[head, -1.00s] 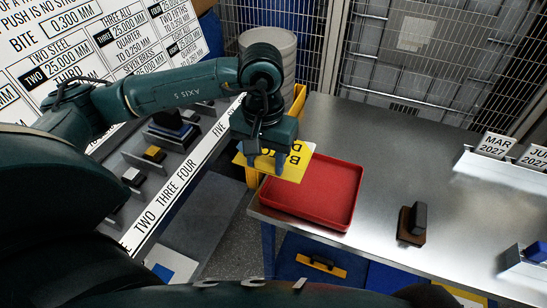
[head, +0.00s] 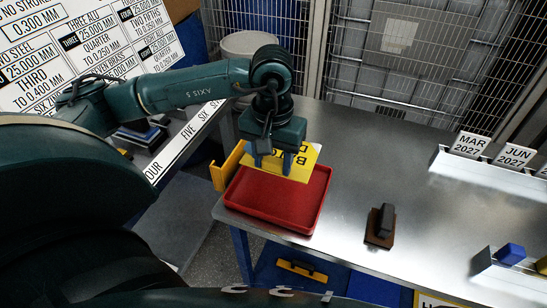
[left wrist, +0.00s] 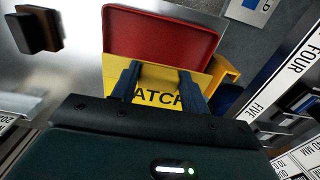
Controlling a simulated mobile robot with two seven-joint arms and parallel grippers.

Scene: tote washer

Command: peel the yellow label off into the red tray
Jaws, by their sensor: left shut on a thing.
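My left gripper (head: 273,164) is shut on the yellow label (head: 302,164), a flat sheet with black letters. It holds the label over the far part of the red tray (head: 262,221), which lies at the near left edge of the steel table. In the left wrist view the label (left wrist: 116,82) sits between the two fingers, with the letters "ATCH" showing and the fingers covering part of it. The red tray (left wrist: 160,35) shows beyond it, and its floor looks bare where visible. The gap between label and tray is hard to judge. My right gripper is not in view.
A yellow bracket-like piece (head: 230,166) stands against the tray's left side. A dark block on a brown base (head: 380,227) stands right of the tray. Date cards (head: 469,145) stand on a rail farther right. The steel table between is clear.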

